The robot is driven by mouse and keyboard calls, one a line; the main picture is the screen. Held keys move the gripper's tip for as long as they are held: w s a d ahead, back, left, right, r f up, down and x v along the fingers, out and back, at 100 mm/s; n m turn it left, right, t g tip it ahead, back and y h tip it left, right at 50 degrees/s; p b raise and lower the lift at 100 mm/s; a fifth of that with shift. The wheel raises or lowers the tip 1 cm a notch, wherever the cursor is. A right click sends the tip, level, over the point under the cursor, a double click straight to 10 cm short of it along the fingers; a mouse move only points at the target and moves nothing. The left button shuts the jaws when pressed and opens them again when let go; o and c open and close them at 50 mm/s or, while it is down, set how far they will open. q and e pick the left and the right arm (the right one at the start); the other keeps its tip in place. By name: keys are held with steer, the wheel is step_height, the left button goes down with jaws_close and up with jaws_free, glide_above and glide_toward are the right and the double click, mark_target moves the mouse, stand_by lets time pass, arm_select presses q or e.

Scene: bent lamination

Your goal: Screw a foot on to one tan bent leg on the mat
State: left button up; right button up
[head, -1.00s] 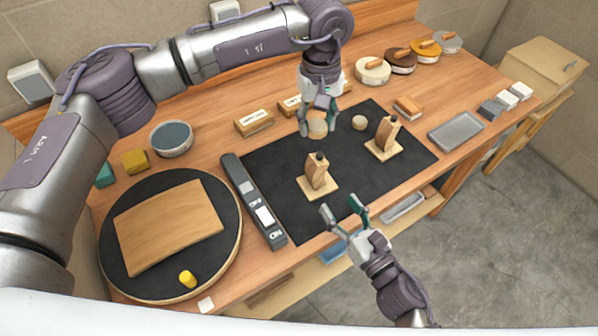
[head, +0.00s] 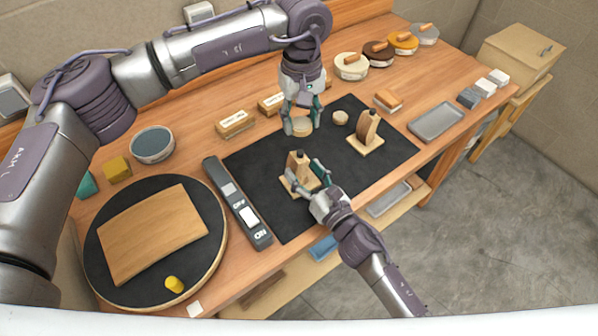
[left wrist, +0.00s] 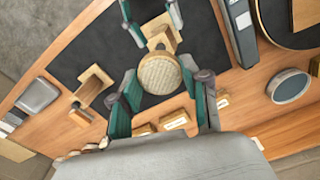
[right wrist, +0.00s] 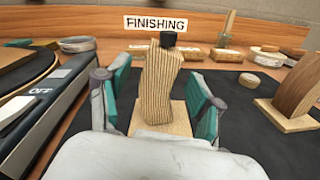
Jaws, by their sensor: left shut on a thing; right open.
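The tan bent leg (head: 297,166) stands upright on its square base on the black mat, with a black tip on top. My right gripper (head: 302,180) is open at this leg; in the right wrist view its fingers stand on either side of the leg (right wrist: 158,88), with gaps. My left gripper (head: 302,122) is shut on a round pale wooden foot (left wrist: 160,73), held beyond the leg. A second round foot (head: 340,118) lies on the mat. A darker brown bent leg (head: 369,126) stands on its own base to the right.
The black mat (head: 260,170) has free room around the legs. A grey switch bar (head: 236,200) borders it on the left, beside a round turntable (head: 217,255) with a curved wooden panel (head: 150,235). A grey tray (head: 437,120) lies right; labelled wooden blocks (head: 236,124) stand behind.

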steer(key=shift+x, duration=1)
jaws_close()
